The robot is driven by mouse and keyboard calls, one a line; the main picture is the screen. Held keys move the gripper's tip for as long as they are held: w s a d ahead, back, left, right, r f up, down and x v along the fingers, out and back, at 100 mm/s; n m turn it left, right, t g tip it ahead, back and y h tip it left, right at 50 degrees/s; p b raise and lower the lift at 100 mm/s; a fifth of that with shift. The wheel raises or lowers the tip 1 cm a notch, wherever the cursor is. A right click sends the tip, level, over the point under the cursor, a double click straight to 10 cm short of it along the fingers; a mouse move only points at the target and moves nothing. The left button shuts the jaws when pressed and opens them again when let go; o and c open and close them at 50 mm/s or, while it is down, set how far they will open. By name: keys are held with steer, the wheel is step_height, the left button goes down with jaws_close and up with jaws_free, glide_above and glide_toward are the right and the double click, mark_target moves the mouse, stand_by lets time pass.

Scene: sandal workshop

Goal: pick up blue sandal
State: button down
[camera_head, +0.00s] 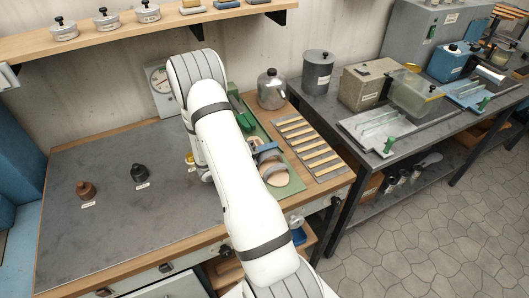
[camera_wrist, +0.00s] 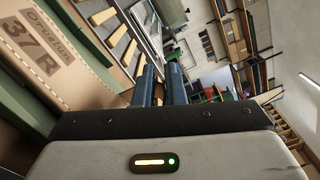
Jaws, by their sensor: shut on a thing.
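In the head view a sandal with a pale footbed (camera_head: 273,178) lies in the green tray (camera_head: 284,192), just right of my white arm. Blue shows at its strap, where my gripper (camera_head: 262,148) is; the arm partly hides this spot. In the wrist view my gripper (camera_wrist: 162,86) has its two dark blue fingers close together, with only a thin gap. A tan surface printed "37 R" (camera_wrist: 45,45) fills the left of that view, very close to the gripper. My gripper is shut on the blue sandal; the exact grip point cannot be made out.
A rack of wooden strips (camera_head: 309,146) lies right of the tray. A metal canister (camera_head: 271,88) stands behind it. Brown (camera_head: 86,190) and black (camera_head: 139,173) weights stand on the grey mat, which is mostly clear. A dark bench (camera_head: 330,105) with equipment is at right.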

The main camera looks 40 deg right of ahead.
mark_target(268, 160)
step_height(268, 160, up, 9)
steer(key=b, duration=0.1)
steer(key=shift+r, duration=0.15)
stand_by(0.4)
steer(key=shift+c, duration=2.2)
jaws_free()
steer(key=shift+a, duration=0.1)
